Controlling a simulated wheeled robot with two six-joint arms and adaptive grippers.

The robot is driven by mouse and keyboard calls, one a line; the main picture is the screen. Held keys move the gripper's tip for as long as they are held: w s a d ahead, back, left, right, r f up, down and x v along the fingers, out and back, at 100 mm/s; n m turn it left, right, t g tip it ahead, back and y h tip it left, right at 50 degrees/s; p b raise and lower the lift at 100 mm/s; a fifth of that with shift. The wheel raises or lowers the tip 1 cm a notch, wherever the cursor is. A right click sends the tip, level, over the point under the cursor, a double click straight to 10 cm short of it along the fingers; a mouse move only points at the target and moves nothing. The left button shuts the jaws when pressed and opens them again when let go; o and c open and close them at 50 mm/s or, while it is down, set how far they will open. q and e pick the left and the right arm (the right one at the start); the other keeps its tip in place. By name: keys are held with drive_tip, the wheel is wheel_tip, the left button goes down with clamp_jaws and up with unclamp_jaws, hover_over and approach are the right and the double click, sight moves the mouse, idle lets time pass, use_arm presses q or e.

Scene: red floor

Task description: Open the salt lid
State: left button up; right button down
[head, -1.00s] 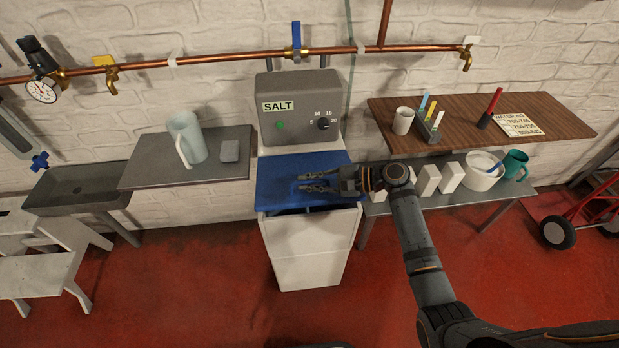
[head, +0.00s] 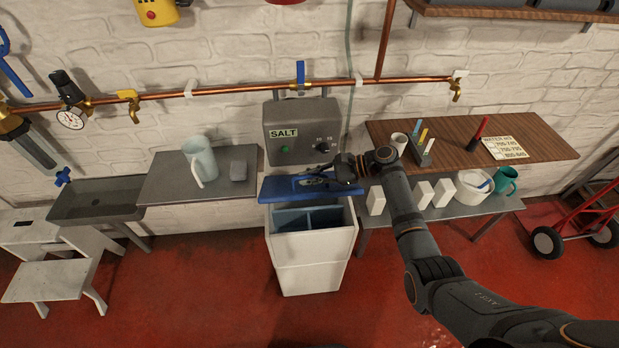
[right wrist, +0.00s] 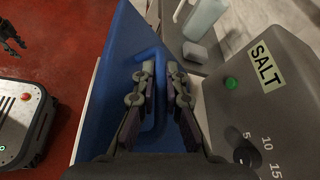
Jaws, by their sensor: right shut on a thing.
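The blue salt lid (head: 276,187) stands raised and tilted above the front of the white salt bin (head: 310,265). Beneath it the open bin mouth (head: 305,218) shows a blue inside with a divider. In the right wrist view the fingers (right wrist: 159,72) lie over the handle of the blue lid (right wrist: 116,90); the exact grip is partly hidden. What looks like my left gripper (right wrist: 10,36) shows at the top left there, too small and dark to read.
The grey SALT box (head: 302,130) stands right behind the lid. A grey shelf with a jug (head: 201,160) is at the left. A wooden shelf (head: 465,137) and a lower shelf with white blocks (head: 424,194) are at the right. Red floor in front is clear.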

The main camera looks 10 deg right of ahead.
drive_tip(key=c, duration=1.7)
unclamp_jaws()
drive_tip(key=shift+d, duration=0.1)
drive_tip(key=v, duration=1.1)
drive_tip(key=shift+d+r, duration=0.2)
drive_tip(key=shift+d, duration=0.15)
